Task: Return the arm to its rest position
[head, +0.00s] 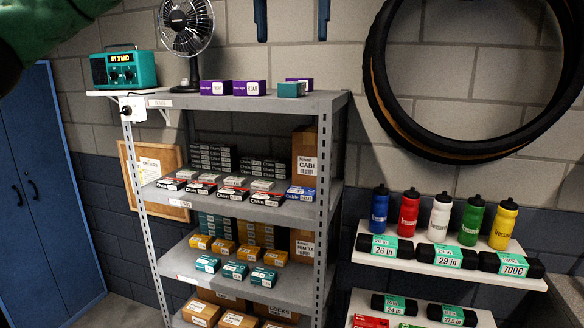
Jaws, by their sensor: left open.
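My left gripper and arm (50,22) show only as a large dark green shape with a black part, very near the camera in the top left corner. The fingertips are not clearly visible, and I see nothing held there. My right gripper is not in view.
A grey metal shelf (336,150) holds boxes and a black fan (187,25). A teal radio (123,69) stands left of the fan. Several bottles, one white (440,217), line a white wall shelf (400,264). A tyre (378,90) hangs above. A blue cabinet (35,190) stands left.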

